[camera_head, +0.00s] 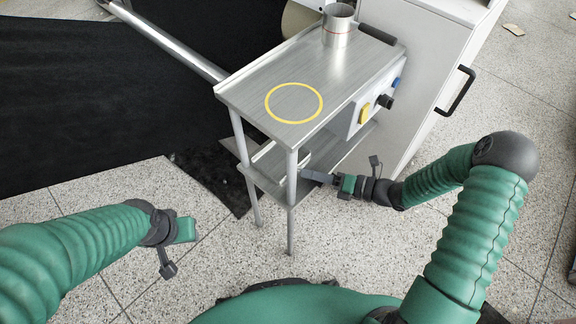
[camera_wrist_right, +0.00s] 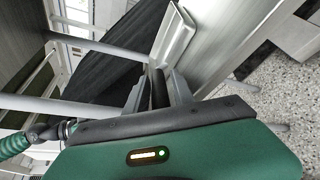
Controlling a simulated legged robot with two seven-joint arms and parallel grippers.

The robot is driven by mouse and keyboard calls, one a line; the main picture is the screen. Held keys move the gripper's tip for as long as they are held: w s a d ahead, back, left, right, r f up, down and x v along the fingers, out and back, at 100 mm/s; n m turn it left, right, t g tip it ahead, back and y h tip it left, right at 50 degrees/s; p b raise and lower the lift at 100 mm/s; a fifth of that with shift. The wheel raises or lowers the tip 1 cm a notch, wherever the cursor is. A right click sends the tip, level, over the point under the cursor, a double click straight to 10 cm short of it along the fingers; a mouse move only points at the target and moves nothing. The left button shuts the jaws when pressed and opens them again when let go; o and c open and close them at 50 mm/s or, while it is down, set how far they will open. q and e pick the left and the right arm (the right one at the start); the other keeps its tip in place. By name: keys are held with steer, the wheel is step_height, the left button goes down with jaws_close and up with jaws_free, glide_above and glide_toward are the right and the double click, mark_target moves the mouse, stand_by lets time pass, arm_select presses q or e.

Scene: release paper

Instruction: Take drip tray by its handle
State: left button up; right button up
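The drip tray (camera_wrist_right: 174,38) shows in the right wrist view as a pale, shallow metal tray with a raised rim. Its dark handle (camera_wrist_right: 158,88) points toward my right gripper (camera_wrist_right: 158,98). The fingers stand on both sides of the handle, with a narrow gap visible, so the gripper looks open around it. In the head view my right gripper (camera_head: 318,176) reaches to the lower shelf (camera_head: 262,180) of the metal stand, near a front leg. The tray is mostly hidden there by the top shelf. My left gripper (camera_head: 170,262) hangs at lower left, away from the stand; its opening is unclear.
The stand's top (camera_head: 300,70) carries a yellow ring mark and a metal cup (camera_head: 338,25). A panel with knobs (camera_head: 375,105) is on its right side. A white cabinet (camera_head: 425,70) with a black handle stands at right. The floor in front is clear.

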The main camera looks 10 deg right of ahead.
steer(key=shift+d, duration=0.15)
jaws_close()
stand_by(1.2)
